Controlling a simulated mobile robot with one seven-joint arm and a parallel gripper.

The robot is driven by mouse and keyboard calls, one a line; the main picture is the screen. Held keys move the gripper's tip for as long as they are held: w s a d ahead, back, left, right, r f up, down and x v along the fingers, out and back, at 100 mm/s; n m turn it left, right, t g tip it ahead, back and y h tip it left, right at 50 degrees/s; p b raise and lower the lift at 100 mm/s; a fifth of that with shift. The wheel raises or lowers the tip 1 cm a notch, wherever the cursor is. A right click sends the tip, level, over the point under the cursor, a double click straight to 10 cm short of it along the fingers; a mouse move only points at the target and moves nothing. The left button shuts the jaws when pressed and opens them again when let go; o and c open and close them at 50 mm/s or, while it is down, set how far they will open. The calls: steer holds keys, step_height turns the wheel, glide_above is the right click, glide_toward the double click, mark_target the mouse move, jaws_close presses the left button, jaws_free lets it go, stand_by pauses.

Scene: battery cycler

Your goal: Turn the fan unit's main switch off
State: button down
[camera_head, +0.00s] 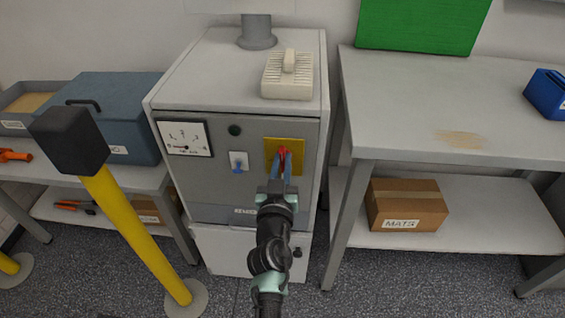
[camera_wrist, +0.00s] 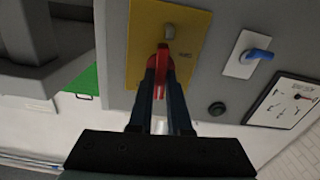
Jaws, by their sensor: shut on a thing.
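The fan unit (camera_head: 225,215) is a grey cabinet with a front panel. Its main switch is a red handle (camera_head: 283,153) on a yellow plate (camera_head: 270,145); in the wrist view the red handle (camera_wrist: 161,62) stands in front of the yellow plate (camera_wrist: 140,45). My gripper (camera_head: 284,162) is at the panel, shut on the red handle, with one finger on each side of it. The wrist view shows my gripper's fingers (camera_wrist: 161,85) closed around the handle, hiding part of it. I cannot read the switch's position markings.
A blue switch (camera_head: 238,163) on a white plate, a dark round button (camera_head: 235,130) and a dial gauge (camera_head: 184,138) sit left of the yellow plate. A yellow post (camera_head: 130,235) with a black top stands at left. A workbench (camera_head: 420,110) stands close at right.

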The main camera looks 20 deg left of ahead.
steer(key=n, duration=0.4)
steer(key=shift+a+f, duration=0.1)
steer(key=shift+a, duration=0.05)
steer(key=n, duration=0.4)
steer(key=shift+f+n, duration=0.1)
steer(key=shift+n, duration=0.3)
steer(key=shift+s+a+f+n, duration=0.1)
steer(key=shift+n, duration=1.9)
steer(key=shift+a+f+n, duration=0.1)
steer(key=shift+n, duration=1.9)
steer(key=c, duration=0.9)
jaws_free()
steer(key=shift+o, duration=0.2)
steer(key=shift+s+d, duration=0.1)
steer(key=p+v, duration=0.2)
steer(key=v, duration=1)
steer(key=shift+s, duration=0.4)
